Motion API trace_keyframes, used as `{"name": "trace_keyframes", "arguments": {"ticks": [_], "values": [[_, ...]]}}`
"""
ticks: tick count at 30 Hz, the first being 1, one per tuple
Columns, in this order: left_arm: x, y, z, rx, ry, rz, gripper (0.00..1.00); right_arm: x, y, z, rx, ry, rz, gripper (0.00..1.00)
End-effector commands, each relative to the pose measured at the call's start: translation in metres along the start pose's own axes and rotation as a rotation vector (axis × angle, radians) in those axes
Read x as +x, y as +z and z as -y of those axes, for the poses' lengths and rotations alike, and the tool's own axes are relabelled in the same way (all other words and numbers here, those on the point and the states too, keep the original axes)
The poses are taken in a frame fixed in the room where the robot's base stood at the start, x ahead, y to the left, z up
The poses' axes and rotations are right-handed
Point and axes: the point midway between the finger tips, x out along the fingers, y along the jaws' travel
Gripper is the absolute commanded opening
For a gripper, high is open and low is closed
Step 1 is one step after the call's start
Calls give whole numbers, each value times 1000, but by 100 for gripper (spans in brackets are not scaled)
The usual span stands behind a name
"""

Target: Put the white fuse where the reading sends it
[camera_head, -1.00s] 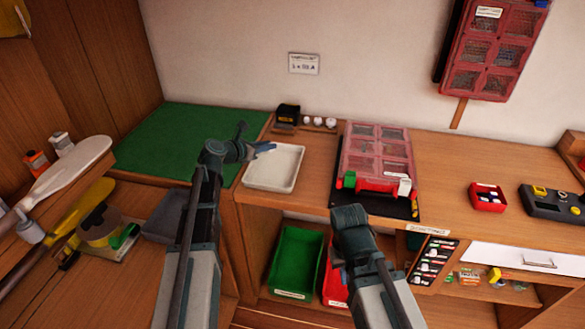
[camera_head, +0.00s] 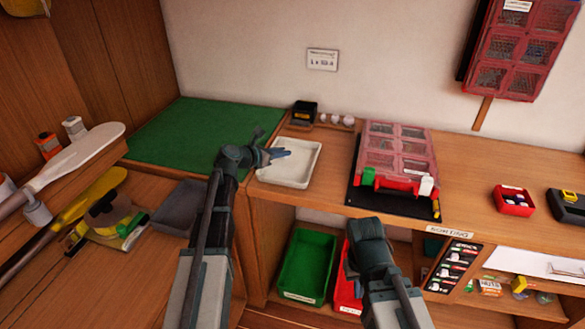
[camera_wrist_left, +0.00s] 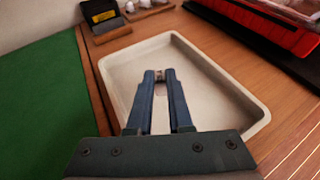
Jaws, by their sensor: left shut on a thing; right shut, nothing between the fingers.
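My left gripper (camera_head: 284,153) is over the back left part of the white tray (camera_head: 284,181). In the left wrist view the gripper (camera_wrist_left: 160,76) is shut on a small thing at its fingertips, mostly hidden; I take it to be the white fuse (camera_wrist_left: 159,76). The tray (camera_wrist_left: 118,72) shows no other thing in it. My right gripper (camera_head: 358,272) is shut and empty, low in front of the bench near the red bin (camera_head: 345,289). A green bin (camera_head: 306,265) stands beside the red one.
A red-lidded compartment box (camera_head: 398,150) lies on a black mat (camera_head: 385,204) right of the tray. A black-yellow device (camera_head: 304,112) stands behind the tray. A small red box (camera_head: 514,200) and a meter (camera_head: 570,203) are further right. A green mat (camera_head: 200,135) is clear at left.

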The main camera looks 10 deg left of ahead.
Motion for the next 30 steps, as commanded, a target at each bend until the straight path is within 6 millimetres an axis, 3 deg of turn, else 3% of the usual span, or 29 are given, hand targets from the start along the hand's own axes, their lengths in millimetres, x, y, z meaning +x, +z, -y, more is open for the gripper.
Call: {"name": "trace_keyframes", "arguments": {"ticks": [9, 10, 15, 25, 30], "values": [[1, -3, 0, 0, 0, 0, 0, 3, 0, 0, 0, 0, 0, 0], [1, -3, 0, 0, 0, 0, 24, 3, 0, 0, 0, 0, 0, 0], [1, -3, 0, 0, 0, 0, 53, 3, 0, 0, 0, 0, 0, 0], [-2, -3, 0, 0, 0, 0, 53, 2, 0, 0, 0, 0, 0, 0], [-26, -1, 1, -1, 2, 0, 53, -9, 0, -1, 0, 0, 0, 0]]}}
